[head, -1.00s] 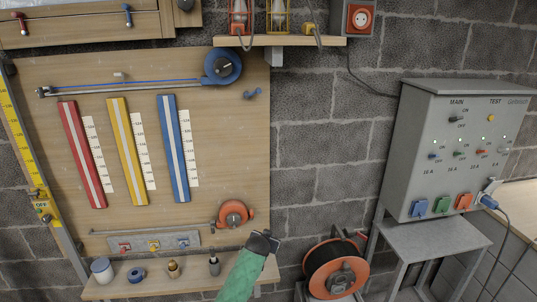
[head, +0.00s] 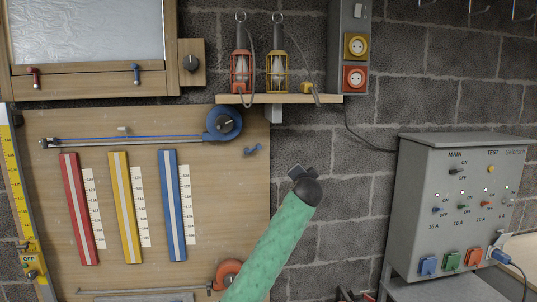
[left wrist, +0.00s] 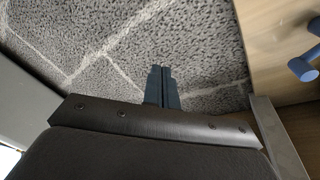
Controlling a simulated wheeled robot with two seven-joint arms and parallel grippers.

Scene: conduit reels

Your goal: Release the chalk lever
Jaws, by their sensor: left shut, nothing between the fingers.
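A small blue lever (head: 252,151) sits on the wooden board, right of a blue reel (head: 223,124) with a blue line drawn out to the left. I take it as the chalk lever, though no label shows. Its blue knob is also at the right edge of the left wrist view (left wrist: 303,68). My left gripper (head: 297,171), on the green-sleeved arm, is right of and a little below the lever, in front of the block wall and apart from the lever. In the left wrist view its fingers (left wrist: 161,72) are together and empty. My right gripper is not in view.
A wooden shelf (head: 284,99) with a red lamp (head: 240,70) and a yellow lamp (head: 277,72) is above. An orange reel (head: 228,272) is low on the board. A grey switch box (head: 452,205) stands right. The wall between is mostly clear.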

